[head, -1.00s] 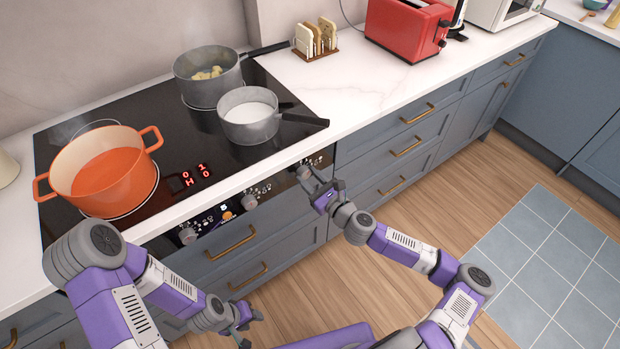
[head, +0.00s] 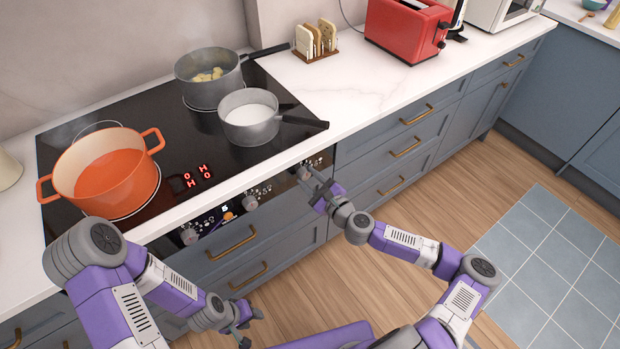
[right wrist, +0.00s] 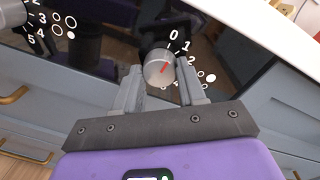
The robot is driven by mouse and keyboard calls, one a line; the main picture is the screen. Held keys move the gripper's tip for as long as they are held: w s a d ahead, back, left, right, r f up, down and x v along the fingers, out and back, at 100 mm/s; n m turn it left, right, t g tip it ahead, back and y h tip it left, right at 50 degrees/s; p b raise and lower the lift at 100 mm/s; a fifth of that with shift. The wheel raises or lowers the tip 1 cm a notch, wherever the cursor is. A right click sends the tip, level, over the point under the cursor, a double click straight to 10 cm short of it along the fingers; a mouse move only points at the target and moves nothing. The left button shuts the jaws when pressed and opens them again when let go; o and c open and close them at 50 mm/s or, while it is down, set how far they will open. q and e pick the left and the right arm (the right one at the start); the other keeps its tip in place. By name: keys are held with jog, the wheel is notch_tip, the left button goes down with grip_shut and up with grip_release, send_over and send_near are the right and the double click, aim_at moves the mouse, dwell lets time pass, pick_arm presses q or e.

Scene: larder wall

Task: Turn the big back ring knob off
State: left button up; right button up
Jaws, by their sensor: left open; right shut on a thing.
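The knob under my right gripper (head: 314,190) is the rightmost one on the hob's front panel. In the right wrist view this pale round knob (right wrist: 160,68) sits between the two fingers, which are shut on it. Its red mark points up and right, toward the 0 and 1 end of its scale; the exact setting is hard to tell. The red display (head: 197,176) on the hob reads 0 and H above, H and 0 below. My left gripper (head: 245,325) is open and empty, low in front of the drawers.
A grey pan with yellowish pieces (head: 208,92) stands at the back right of the hob, a pan of white liquid (head: 249,131) in front of it. An orange pot (head: 105,178) stands at left. Two other knobs (head: 250,202) (head: 188,236) are left of my right gripper.

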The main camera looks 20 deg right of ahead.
jog(key=shift+n, duration=0.5)
jog(key=o, duration=1.1)
jog(key=shift+c, duration=0.2)
jog(key=p+v, duration=0.1)
jog(key=v, duration=0.6)
jog(key=shift+s, duration=0.35)
